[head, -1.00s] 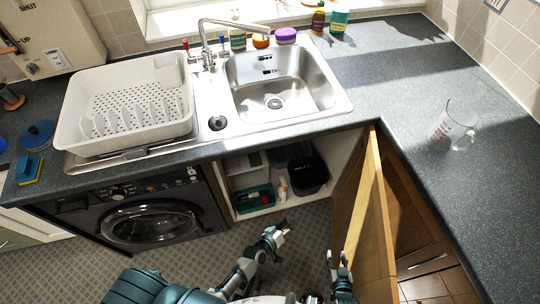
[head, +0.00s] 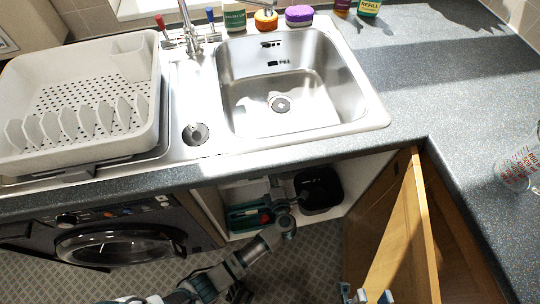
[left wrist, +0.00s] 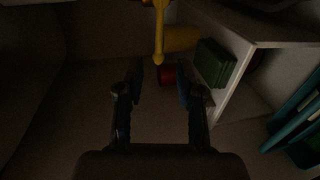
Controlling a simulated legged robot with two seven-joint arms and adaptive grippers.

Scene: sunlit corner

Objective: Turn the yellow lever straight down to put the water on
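The yellow lever (left wrist: 158,35) shows in the left wrist view as a thin bar with a rounded end, running from the top edge towards the space between my left fingertips. My left gripper (left wrist: 160,85) is open and empty, its fingertips just short of the lever's end; I cannot tell any contact. In the head view my left arm reaches into the open cupboard under the sink, and the worktop hides its gripper and the lever. My right gripper (head: 366,296) is open and empty at the bottom edge, beside the cupboard door.
The wooden door (head: 408,235) stands open at the right. The cupboard holds a black bin (head: 320,190) and a green caddy (head: 245,216).

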